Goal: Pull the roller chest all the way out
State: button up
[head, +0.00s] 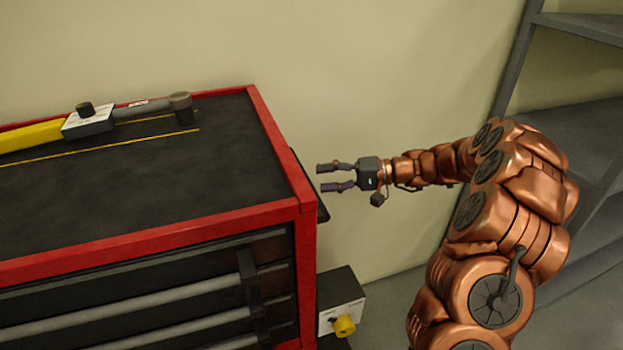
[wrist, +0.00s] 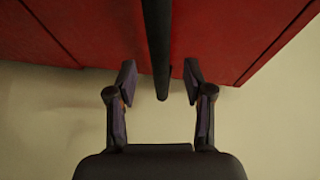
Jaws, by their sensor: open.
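The roller chest (head: 308,235) is red with a black top mat and dark drawers, and fills the left of the head view. Its red side panel (wrist: 215,40) spans the top of the wrist view. A black bar-like handle (wrist: 160,50) stands out from that side; a dark part of it (head: 322,212) shows at the chest's right side in the head view. My gripper (head: 335,177) is open beside the chest's right side, fingers toward it. In the wrist view, the fingers (wrist: 160,85) are on either side of the handle's end, with gaps on both sides.
A torque-wrench-like tool (head: 150,108) with a yellow grip (head: 30,135) lies on the chest top. A grey box with a yellow knob (head: 344,326) is low at the chest's right. Grey shelving (head: 580,130) stands at the far right. A plain wall is behind.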

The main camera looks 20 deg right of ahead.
jog(key=v, duration=0.6)
jog(key=shift+d, duration=0.3)
jog(key=shift+s+a+r, duration=0.1)
jog(key=shift+s, duration=0.1)
